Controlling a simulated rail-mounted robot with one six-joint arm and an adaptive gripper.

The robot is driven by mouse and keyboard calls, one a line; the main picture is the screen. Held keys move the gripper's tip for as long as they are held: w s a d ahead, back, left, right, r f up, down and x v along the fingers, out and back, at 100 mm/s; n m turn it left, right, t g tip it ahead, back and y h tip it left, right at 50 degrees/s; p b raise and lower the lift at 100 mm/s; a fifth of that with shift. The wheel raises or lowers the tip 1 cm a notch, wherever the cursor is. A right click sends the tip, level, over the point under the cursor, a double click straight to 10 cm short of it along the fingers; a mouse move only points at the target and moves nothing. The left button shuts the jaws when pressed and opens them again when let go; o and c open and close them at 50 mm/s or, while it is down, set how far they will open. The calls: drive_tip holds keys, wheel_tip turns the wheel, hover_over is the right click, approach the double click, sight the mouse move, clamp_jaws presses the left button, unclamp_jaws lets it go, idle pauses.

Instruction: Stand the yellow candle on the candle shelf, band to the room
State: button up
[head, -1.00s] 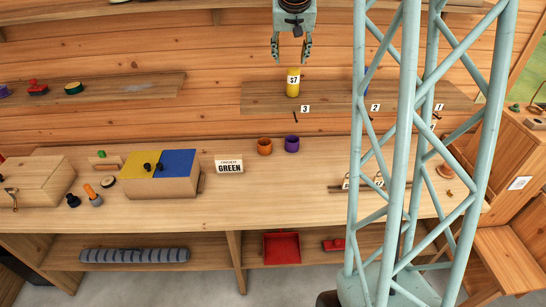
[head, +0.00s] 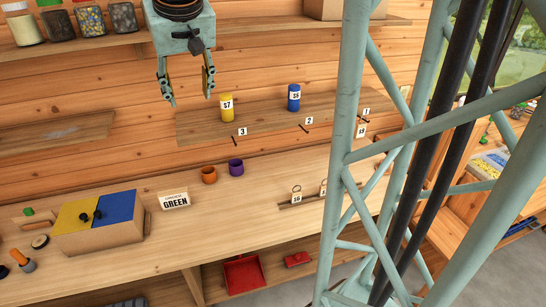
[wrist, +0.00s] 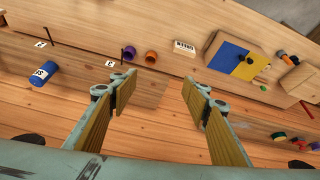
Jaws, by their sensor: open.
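The yellow candle (head: 226,107) stands upright on the candle shelf (head: 265,115), behind the number 3 tag. Its white band, marked S7, faces the room. A blue candle (head: 293,98) with a band marked S6 stands farther right on the shelf; it also shows in the wrist view (wrist: 42,74). My gripper (head: 187,98) is open and empty, left of the yellow candle in the head view and apart from it. In the wrist view, the open fingers (wrist: 155,95) have nothing between them, and I cannot make out the yellow candle there.
Below the shelf is a workbench with an orange cup (head: 209,175), a purple cup (head: 236,167), a GREEN sign (head: 174,200) and a yellow-and-blue-topped box (head: 100,225). Jars (head: 88,20) stand on an upper shelf. My lattice column blocks part of the right side.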

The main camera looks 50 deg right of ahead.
drive_tip(key=s+a+n, duration=0.1)
drive_tip(key=s+a, duration=0.5)
drive_tip(key=s, duration=0.4)
drive_tip(key=s+a+f+n+y, duration=0.1)
drive_tip(key=s+a+n, duration=0.1)
drive_tip(key=s+a, duration=0.5)
drive_tip(key=s+a+n+y, duration=0.1)
drive_tip(key=s+a, duration=0.6)
drive_tip(key=s, duration=0.8)
drive_tip(key=shift+f+n+g, duration=0.25)
drive_tip(key=shift+n+g, duration=0.05)
drive_tip(key=shift+s, duration=0.1)
